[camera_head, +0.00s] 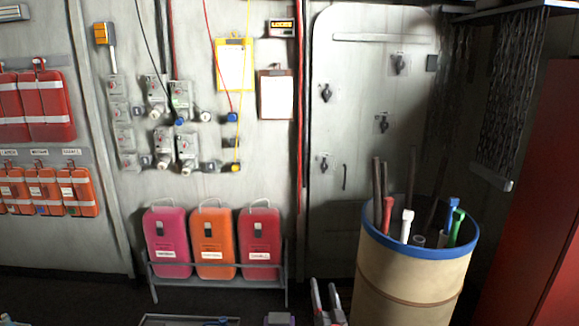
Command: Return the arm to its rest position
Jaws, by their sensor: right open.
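My right gripper (326,287) shows at the bottom edge, a little right of the middle. Its two grey and red fingers point up and stand apart, with nothing visible between them. It is just left of a tan barrel (400,285) in the picture. The rest of my right arm is below the picture edge. I cannot make out my left gripper.
The blue-rimmed barrel holds several rods and tubes sticking up. Pink (166,245), orange (213,250) and red (260,250) canisters stand in a rack by the wall. A red cabinet (535,210) stands at right. A tray edge (185,319) shows at bottom.

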